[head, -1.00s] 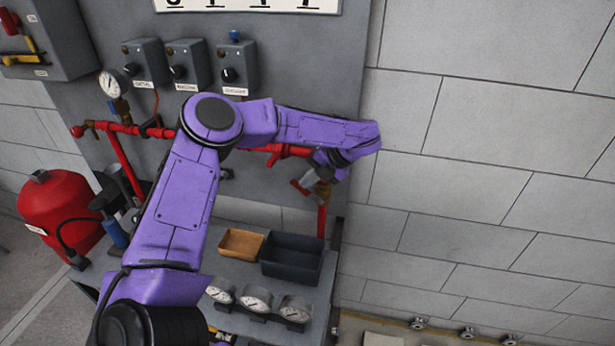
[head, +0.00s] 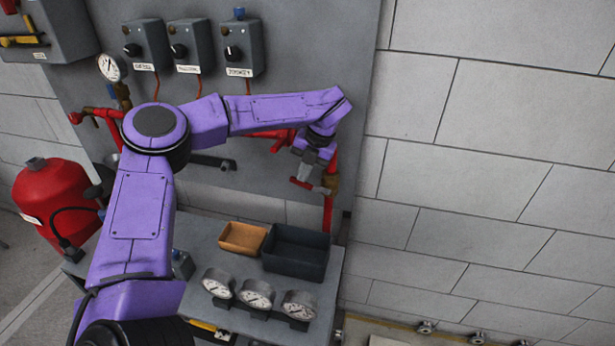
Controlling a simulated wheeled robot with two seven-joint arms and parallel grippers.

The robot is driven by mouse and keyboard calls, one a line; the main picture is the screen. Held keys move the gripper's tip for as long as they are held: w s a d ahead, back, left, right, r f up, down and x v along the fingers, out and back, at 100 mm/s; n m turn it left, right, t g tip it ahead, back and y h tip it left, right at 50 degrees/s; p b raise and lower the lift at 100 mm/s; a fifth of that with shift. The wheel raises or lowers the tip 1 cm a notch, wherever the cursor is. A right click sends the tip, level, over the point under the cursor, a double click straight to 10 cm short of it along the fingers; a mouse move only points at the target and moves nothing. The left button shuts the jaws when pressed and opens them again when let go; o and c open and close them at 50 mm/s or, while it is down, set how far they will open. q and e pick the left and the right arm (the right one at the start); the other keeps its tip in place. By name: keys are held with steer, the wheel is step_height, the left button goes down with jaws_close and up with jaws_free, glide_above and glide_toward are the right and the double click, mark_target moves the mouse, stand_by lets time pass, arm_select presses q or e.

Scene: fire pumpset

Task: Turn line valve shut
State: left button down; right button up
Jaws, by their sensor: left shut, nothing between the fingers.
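The line valve shows at the right end of the red pipe, with a brass body (head: 332,184) and a short red lever (head: 316,188). A red pipe (head: 328,213) runs down below it. My left gripper (head: 302,178) is shut and empty, at the left part of the lever. It points downward, and I cannot tell whether it touches the lever. My left arm and gripper hide part of the pipe and valve. My right gripper is not in view.
A bench (head: 215,262) below the valve carries a dark bin (head: 296,252), an orange tray (head: 242,237) and several gauges, including one at the front (head: 257,293). Control boxes (head: 242,48) sit on the panel above. A red tank (head: 52,198) stands at left.

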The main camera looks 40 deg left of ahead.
arm_select(q)
steer(key=shift+s+a+f+h+b, duration=0.2)
steer(key=shift+a+f+h+b, duration=0.05)
steer(key=shift+f+h+b, duration=0.25)
steer(key=shift+s+a+f+b, duration=0.15)
steer(key=shift+a+f+b, duration=0.2)
steer(key=shift+f, duration=0.2)
steer(key=shift+a, duration=0.1)
steer(key=s+v, duration=0.1)
steer(key=v, duration=0.9)
steer(key=shift+w+r+b, duration=0.25)
steer(key=shift+r+b, duration=0.1)
steer(key=shift+b, duration=0.1)
